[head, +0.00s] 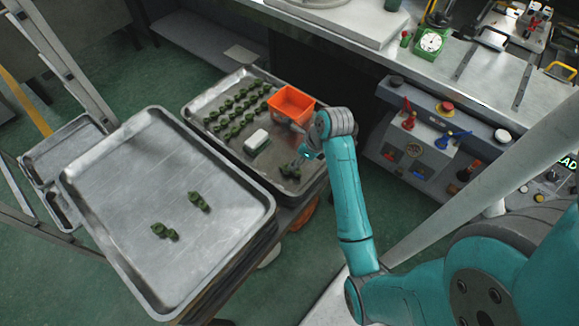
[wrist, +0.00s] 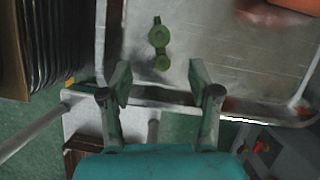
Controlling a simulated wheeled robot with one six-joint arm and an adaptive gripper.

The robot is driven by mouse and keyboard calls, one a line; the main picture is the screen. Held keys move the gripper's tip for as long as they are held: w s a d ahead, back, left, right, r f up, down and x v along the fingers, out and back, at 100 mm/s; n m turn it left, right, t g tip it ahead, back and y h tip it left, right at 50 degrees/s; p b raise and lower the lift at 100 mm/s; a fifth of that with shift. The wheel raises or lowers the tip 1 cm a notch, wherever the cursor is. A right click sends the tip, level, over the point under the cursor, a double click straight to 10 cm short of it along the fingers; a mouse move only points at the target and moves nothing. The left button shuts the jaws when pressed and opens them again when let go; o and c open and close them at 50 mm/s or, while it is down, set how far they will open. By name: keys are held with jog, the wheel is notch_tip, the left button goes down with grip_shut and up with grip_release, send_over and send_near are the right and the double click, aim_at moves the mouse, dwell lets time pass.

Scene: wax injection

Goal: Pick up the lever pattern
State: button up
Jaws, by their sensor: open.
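A green lever pattern (wrist: 160,42) lies on the metal tray (wrist: 210,80) ahead of my fingers in the wrist view. It also shows in the head view (head: 289,170), at the near right end of the back tray (head: 188,108), partly beside my gripper. My gripper (head: 306,156) is over that end of the tray. In the wrist view my gripper (wrist: 158,82) is open and empty, with the pattern beyond the fingertips and roughly between their lines. Several more green patterns (head: 230,105) lie in rows on the same tray.
An orange bin (head: 291,103) and a small white block (head: 257,139) stand on the back tray. The front tray (head: 120,190) holds two green patterns (head: 198,201) and is otherwise clear. A grey control panel (head: 425,140) with knobs stands to the right. Stacked trays (wrist: 50,50) edge the wrist view's left.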

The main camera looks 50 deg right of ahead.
aim_at(290, 171)
jog(key=shift+w+x, duration=0.1)
jog(key=shift+x, duration=2.1)
jog(key=shift+w+x, duration=0.15)
jog(key=shift+x, duration=2.05)
jog(key=shift+a+r, duration=0.1)
jog(key=c, duration=1.1)
